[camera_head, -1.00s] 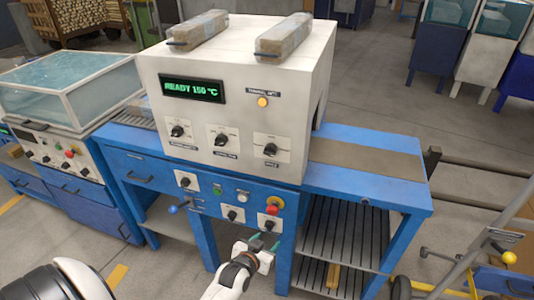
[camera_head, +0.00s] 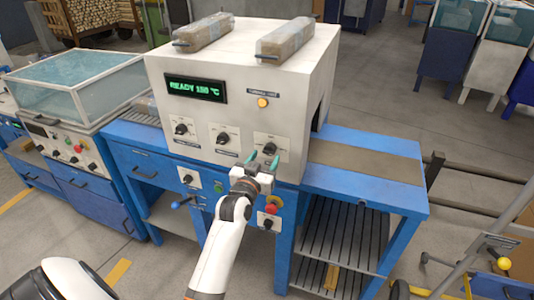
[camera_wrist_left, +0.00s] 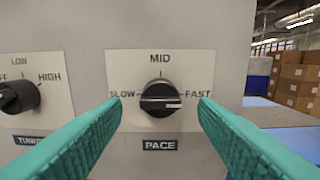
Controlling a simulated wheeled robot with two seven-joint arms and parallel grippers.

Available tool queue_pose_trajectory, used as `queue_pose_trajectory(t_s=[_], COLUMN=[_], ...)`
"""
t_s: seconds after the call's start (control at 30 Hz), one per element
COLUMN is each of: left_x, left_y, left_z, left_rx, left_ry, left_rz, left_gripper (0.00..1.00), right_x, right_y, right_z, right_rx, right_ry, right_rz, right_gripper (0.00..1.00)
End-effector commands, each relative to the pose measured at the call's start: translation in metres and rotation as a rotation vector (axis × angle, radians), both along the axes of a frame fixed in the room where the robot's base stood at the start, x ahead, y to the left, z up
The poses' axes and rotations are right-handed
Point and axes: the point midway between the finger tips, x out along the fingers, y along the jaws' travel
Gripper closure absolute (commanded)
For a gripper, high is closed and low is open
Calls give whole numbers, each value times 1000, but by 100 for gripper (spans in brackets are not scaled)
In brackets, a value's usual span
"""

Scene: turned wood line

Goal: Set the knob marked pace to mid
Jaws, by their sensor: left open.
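The pace knob (camera_wrist_left: 160,97) is black and round with a raised grip bar, on a white plate marked SLOW, MID and FAST. In the head view the knob (camera_head: 270,149) is the rightmost on the white machine (camera_head: 240,90). My left gripper (camera_head: 263,160) is open just in front of it. In the left wrist view its teal fingers (camera_wrist_left: 160,112) stand either side of the knob, apart from it. My right gripper is out of view.
Another knob (camera_wrist_left: 18,97), its label partly cut off, sits left of the pace knob. Below are a red button (camera_head: 270,209) and more knobs on the blue frame. A conveyor belt (camera_head: 365,163) runs out to the right. The display (camera_head: 196,89) reads READY 150 °C.

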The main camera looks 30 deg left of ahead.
Motion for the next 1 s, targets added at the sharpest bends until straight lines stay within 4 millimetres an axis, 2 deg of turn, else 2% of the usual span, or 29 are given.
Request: queue_pose_trajectory(t_s=[0.03, 0.2, 0.53, 0.57, 0.8, 1.0], left_x=[8, 22, 25, 25, 25, 25], left_y=[2, 5, 6, 6, 6, 6], left_z=[1, 0, -1, -1, -1, 0], left_rx=[0, 0, 1, 1, 1, -9], left_ry=[-1, 1, 1, 1, 1, -1], left_rz=[0, -1, -1, -1, -1, -1], left_gripper=[46, 46, 46, 49, 89, 91], right_x=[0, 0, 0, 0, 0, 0], right_y=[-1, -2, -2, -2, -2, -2], right_z=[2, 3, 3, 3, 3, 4], right_rx=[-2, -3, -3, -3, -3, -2], right_ry=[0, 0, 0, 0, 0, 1], right_rz=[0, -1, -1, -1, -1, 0], right_gripper=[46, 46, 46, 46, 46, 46])
